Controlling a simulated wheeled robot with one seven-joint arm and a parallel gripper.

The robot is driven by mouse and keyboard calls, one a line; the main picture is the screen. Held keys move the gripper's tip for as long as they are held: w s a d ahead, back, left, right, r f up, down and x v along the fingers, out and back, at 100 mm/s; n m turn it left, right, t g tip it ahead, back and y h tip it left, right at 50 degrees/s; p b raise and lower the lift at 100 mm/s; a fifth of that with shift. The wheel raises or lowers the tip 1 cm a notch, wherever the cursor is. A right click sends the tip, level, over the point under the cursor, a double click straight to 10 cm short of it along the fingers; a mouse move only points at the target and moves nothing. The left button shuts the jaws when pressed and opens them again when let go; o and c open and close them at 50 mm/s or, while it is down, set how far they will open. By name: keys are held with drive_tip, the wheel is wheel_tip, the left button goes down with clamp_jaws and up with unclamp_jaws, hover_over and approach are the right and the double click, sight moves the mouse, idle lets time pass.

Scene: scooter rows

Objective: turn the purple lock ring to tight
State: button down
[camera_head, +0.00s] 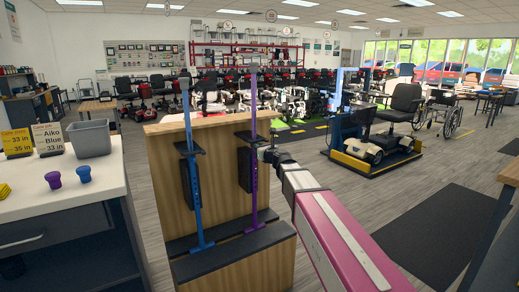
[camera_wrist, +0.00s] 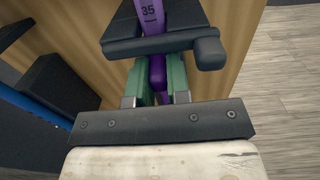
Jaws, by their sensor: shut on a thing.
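A purple pole (camera_head: 254,95) stands upright against a wooden panel, with a black bracket (camera_head: 250,137) across it. My gripper (camera_head: 264,154) reaches it from the right, just below that bracket. In the wrist view, the purple pole (camera_wrist: 149,12) bears the number 35 and passes through the black bracket (camera_wrist: 160,42). Below the bracket, my gripper (camera_wrist: 160,78) has its green fingers shut on a purple part, the lock ring (camera_wrist: 158,72). The fingers and bracket hide much of the ring. I cannot see a mark showing how tight it is.
A blue pole (camera_head: 190,160) stands left of the purple one on the wooden panel (camera_head: 225,150). A white counter (camera_head: 60,205) at left holds a grey bin (camera_head: 91,139), a purple knob (camera_head: 53,179), a blue knob (camera_head: 83,173) and cards (camera_head: 48,139). Open floor lies right.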

drive_tip(key=shift+a+h, duration=0.1)
drive_tip(key=shift+h, duration=0.2)
drive_tip(key=c, duration=1.1)
unclamp_jaws()
drive_tip(key=v, duration=1.1)
drive_tip(key=shift+f, duration=0.15)
